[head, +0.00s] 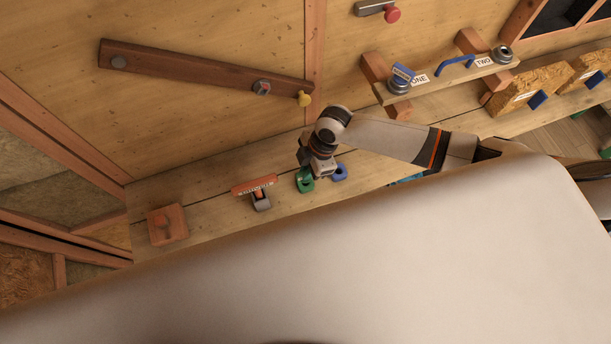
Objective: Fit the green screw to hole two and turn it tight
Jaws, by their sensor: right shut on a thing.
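The green screw (304,180) is at the wooden ledge, right at my right gripper (311,174). My right gripper is shut on it; the fingertips are small and partly hidden by the wrist. Hole two is by the label TWO (484,62) on the upper plank, where a round metal collar (502,54) sits at the right end. Another collar (398,86) sits by the label ONE (418,80), with a blue piece (403,73) at it. My left gripper is not in view.
A blue ring-like piece (340,172) lies close right of the green screw. An orange-handled tool (255,187) and a wooden block (167,225) are further left on the ledge (215,212). A blue handle (456,66) stands between the labels. A brown bar (190,67) crosses the wall.

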